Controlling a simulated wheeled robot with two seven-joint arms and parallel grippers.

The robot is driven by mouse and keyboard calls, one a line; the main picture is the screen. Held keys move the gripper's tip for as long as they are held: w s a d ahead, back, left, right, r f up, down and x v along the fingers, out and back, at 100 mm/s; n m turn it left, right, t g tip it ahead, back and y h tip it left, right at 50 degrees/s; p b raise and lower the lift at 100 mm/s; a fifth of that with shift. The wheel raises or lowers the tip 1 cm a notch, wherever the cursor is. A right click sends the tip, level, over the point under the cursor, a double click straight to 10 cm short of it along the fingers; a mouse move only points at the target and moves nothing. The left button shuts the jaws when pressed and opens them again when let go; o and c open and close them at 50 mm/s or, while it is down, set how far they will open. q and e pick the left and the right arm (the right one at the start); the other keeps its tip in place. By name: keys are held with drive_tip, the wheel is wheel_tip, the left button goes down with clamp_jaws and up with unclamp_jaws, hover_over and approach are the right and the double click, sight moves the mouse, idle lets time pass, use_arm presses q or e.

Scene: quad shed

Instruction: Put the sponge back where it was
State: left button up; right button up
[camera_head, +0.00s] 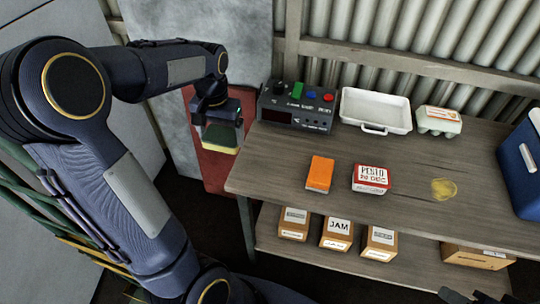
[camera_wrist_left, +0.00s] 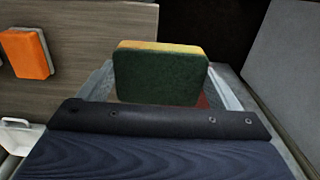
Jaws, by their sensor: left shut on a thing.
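The sponge, dark green with a yellow layer, shows in the head view (camera_head: 220,138) and fills the middle of the left wrist view (camera_wrist_left: 160,75). My left gripper (camera_head: 218,122) is shut on it and holds it in the air, just left of the table's left end. In the wrist view the sponge sits between the two fingers (camera_wrist_left: 160,95), with its green face toward the camera. Dark tips at the bottom right edge of the head view look like my right gripper (camera_head: 472,296); too little shows to tell its state.
The wooden table (camera_head: 275,165) bears a control box (camera_head: 296,106), a white tray (camera_head: 375,110), an egg carton (camera_head: 438,121), an orange block (camera_head: 319,174), a pesto box (camera_head: 371,179) and a yellow smear (camera_head: 444,189). A blue cooler (camera_head: 522,165) stands right. Boxes (camera_head: 337,233) sit below.

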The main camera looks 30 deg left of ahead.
use_arm(q)
drive_tip(key=w+d+f, duration=0.2)
drive_tip(key=d, duration=0.1)
drive_tip(key=w+d+f, duration=0.2)
drive_tip(key=f, duration=0.1)
drive_tip(key=w+d+f, duration=0.2)
drive_tip(key=d+f, duration=0.1)
drive_tip(key=shift+w+d, duration=0.3)
drive_tip(key=shift+w+d+f, duration=0.1)
drive_tip(key=shift+d+f, duration=0.05)
drive_tip(key=shift+f, duration=0.85)
drive_tip(key=shift+w+d+f, duration=0.1)
drive_tip(key=shift+f, duration=0.85)
